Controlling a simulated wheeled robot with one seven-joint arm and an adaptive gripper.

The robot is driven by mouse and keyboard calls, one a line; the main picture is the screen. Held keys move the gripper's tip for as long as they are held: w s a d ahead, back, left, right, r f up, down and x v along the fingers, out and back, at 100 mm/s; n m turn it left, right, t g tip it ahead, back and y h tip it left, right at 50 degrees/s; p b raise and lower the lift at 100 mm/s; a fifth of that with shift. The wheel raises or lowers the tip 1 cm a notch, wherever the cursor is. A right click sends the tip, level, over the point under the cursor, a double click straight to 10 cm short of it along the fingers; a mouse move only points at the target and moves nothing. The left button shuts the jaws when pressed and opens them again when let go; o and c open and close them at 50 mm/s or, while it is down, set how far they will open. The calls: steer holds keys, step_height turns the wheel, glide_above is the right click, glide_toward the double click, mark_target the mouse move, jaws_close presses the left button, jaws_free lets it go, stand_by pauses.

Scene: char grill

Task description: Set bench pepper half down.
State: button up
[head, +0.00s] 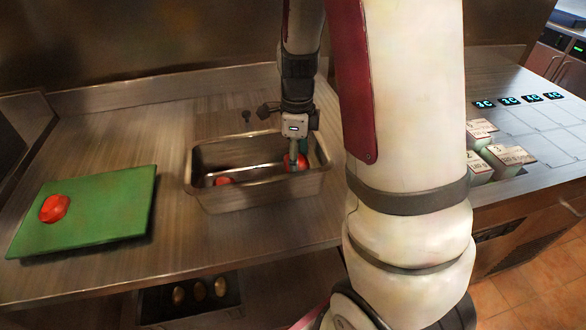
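My gripper (294,160) points down into the right part of a steel pan (260,192). Its fingers overlap a red pepper half (303,162) low inside the pan. The fingers are seen almost edge-on, so their gap is hidden, and I cannot tell if they grip the pepper or if it rests on the pan floor. Another red pepper piece (223,181) lies in the pan at the left, partly hidden by the front wall. A red pepper piece (54,208) lies on the green cutting board (105,215) at the far left.
The steel counter (165,250) is bare between the board and the pan. A small dark item (247,116) is behind the pan. Several white labelled boxes (508,156) stand at the right. My arm blocks the view right of the pan.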

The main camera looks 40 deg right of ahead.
steer(key=shift+f, duration=1.85)
steer(key=shift+f, duration=0.1)
steer(key=o, duration=0.9)
steer(key=shift+c, duration=0.2)
